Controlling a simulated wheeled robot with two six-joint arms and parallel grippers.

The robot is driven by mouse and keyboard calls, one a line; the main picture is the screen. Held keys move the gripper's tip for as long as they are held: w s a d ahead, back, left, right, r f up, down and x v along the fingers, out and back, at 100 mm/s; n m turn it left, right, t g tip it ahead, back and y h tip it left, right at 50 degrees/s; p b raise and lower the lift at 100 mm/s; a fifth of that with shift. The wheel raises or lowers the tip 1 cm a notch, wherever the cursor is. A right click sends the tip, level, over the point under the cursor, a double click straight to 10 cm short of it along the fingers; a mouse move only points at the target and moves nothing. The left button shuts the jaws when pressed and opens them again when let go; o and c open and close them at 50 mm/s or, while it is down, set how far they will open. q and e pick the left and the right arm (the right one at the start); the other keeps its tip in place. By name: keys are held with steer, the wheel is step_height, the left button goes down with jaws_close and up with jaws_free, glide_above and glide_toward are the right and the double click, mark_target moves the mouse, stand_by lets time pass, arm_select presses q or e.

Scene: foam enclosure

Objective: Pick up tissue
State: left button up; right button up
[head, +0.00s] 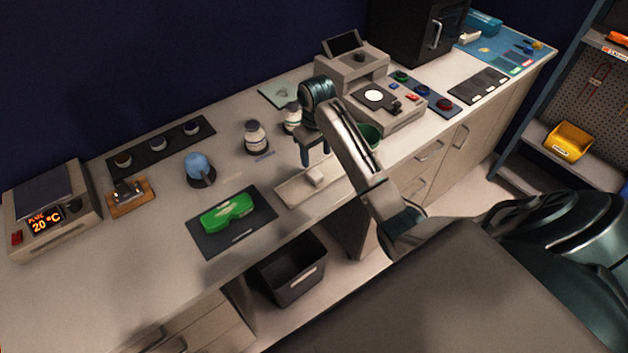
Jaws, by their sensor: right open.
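A small white piece that looks like the tissue (316,177) lies on a shallow beige tray (292,194) near the front of the counter. My right gripper (316,159) points down just above and behind the tissue in the picture, with its two fingers apart and nothing between them. I cannot tell exactly how high it is above the tray. My right forearm covers the tray's right end. My left gripper is not in view.
Left of the tray, a green case (228,212) lies on a dark mat (207,244). White bottles (255,138) stand behind, and a green container (370,134) is partly hidden by my arm. A dark bin (290,277) stands below the counter edge.

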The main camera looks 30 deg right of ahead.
mark_target(315, 174)
step_height(315, 174, down, 3)
steer(key=shift+r, duration=0.15)
steer(key=shift+a+f+p, duration=0.1)
steer(key=shift+f+p, duration=0.15)
steer(key=shift+p, duration=0.2)
step_height(315, 174, down, 4)
steer(key=p, duration=0.2)
steer(key=shift+p, duration=0.3)
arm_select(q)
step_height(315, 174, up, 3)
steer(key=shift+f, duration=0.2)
arm_select(e)
steer(key=shift+f, duration=0.4)
steer(key=c, duration=1.1)
